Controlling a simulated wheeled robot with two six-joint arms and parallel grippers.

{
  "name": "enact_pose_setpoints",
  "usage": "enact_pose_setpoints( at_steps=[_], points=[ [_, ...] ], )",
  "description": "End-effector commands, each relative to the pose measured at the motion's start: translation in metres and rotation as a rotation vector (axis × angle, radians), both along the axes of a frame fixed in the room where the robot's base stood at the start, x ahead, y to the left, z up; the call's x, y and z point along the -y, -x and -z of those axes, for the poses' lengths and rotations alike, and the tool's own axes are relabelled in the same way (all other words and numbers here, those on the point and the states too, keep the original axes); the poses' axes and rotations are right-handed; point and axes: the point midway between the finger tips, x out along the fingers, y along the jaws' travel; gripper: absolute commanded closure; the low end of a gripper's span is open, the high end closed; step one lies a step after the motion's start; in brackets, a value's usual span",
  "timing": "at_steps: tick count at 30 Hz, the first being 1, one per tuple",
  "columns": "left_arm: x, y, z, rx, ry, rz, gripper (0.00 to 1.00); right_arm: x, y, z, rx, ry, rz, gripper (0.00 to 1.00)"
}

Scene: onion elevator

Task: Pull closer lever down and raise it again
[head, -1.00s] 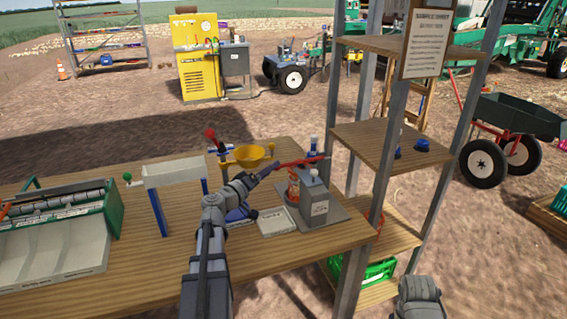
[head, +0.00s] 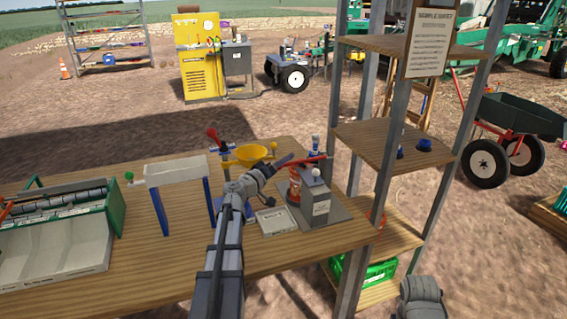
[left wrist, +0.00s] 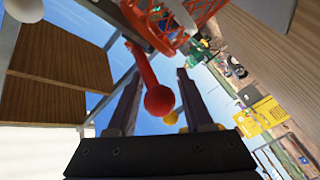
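A red lever (head: 313,159) reaches out level to the left from a grey box device (head: 318,200) with a red-orange coil on its left. The device stands at the table's right end. My left gripper (head: 286,159) is at the lever's free end. In the left wrist view the red lever (left wrist: 143,66) ends in a round red knob (left wrist: 159,100). The knob shows between the two spread fingers of my left gripper (left wrist: 157,78), with gaps on both sides. Contact cannot be told. A second red-knobbed lever (head: 213,134) stands upright further left.
A yellow funnel (head: 249,153) stands just behind my left arm. A shelf rack (head: 380,145) stands close to the device's right.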

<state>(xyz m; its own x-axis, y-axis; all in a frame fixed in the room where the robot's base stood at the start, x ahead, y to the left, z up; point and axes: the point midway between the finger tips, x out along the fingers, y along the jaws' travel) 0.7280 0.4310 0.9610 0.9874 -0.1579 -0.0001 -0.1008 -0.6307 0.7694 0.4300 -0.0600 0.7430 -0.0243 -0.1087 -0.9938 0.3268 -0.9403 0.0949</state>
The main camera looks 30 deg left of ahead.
Motion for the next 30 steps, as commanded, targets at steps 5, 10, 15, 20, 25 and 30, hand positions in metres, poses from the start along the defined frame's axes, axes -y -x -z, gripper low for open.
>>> enact_pose_setpoints(
  at_steps=[5,10,15,20,25,30],
  points=[
    [-0.0002,0.0002,0.0,0.0,0.0,0.0,0.7,0.0,0.0,0.0,0.0,0.0,0.0,0.5],
    [-0.0002,0.0001,0.0,0.0,0.0,0.0,0.89,0.0,0.0,0.0,0.0,0.0,0.0,0.5],
    [-0.0002,0.0002,0.0,0.0,0.0,0.0,1.0,0.0,0.0,0.0,0.0,0.0,0.0,0.5],
    [-0.0002,0.0002,0.0,0.0,0.0,0.0,1.0,0.0,0.0,0.0,0.0,0.0,0.0,0.5],
    [-0.0003,0.0002,0.0,0.0,0.0,0.0,1.0,0.0,0.0,0.0,0.0,0.0,0.0,0.5],
    [-0.0003,0.0003,0.0,-0.001,-0.001,-0.001,1.0,0.0,0.0,0.0,0.0,0.0,0.0,0.5]
  ],
)
